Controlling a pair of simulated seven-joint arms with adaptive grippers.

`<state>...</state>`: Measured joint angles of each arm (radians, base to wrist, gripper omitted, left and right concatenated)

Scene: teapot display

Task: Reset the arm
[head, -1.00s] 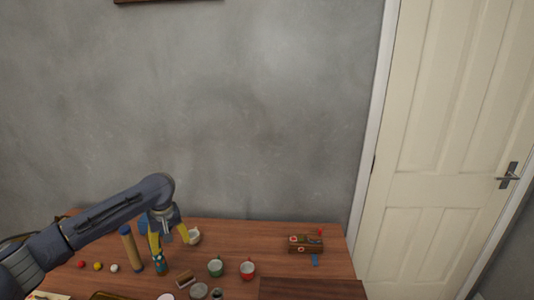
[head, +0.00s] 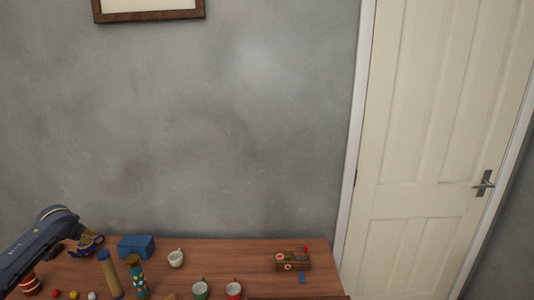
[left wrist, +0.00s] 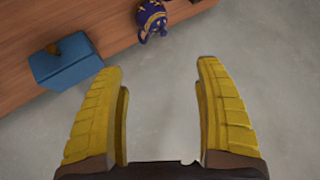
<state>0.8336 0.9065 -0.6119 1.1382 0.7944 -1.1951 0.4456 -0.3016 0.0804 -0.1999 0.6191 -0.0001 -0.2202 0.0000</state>
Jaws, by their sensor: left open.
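My left arm comes in at the left edge of the head view, with its end near the back left of the table. In the left wrist view my left gripper (left wrist: 158,80) has its yellow fingers spread wide, with nothing between them. A dark blue teapot with gold marks (head: 88,245) sits at the back left, partly covered by my arm. It also shows at the top of the left wrist view (left wrist: 152,18), beyond the fingertips and apart from them. My right gripper is not in view.
The grey wall (head: 230,130) stands behind.

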